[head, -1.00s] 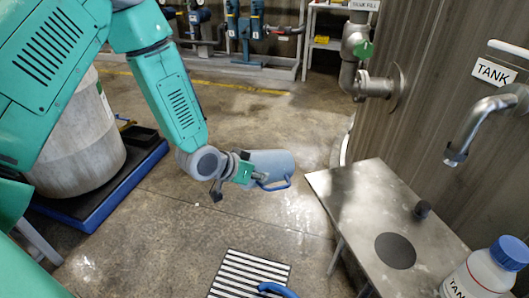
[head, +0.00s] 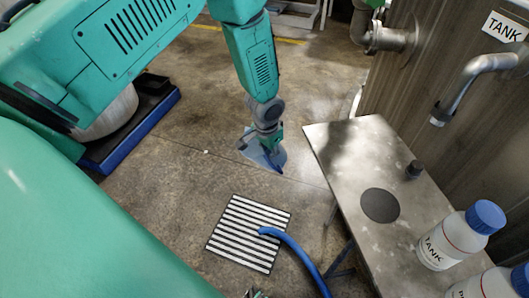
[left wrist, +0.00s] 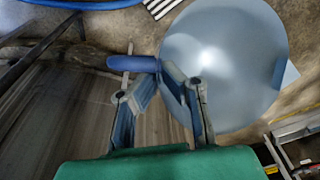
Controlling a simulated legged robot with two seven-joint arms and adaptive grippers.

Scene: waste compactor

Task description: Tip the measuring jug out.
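The measuring jug (head: 255,152), pale blue with a darker blue handle, hangs at my left gripper (head: 268,143), beyond the striped floor drain in the head view. It looks tilted, and the gripper hides part of it. In the left wrist view, the jug (left wrist: 225,60) shows a large round pale face with the handle (left wrist: 135,63) to its left. The left gripper's fingers (left wrist: 160,85) are at the jug's handle side and look shut on it. I cannot tell whether liquid is inside. My right gripper is not clearly in view.
The striped drain grate (head: 248,233) lies on the floor, with a blue hose (head: 300,262) ending over it. A tap (head: 470,80) projects from the tank wall. Floor around the grate is mostly clear.

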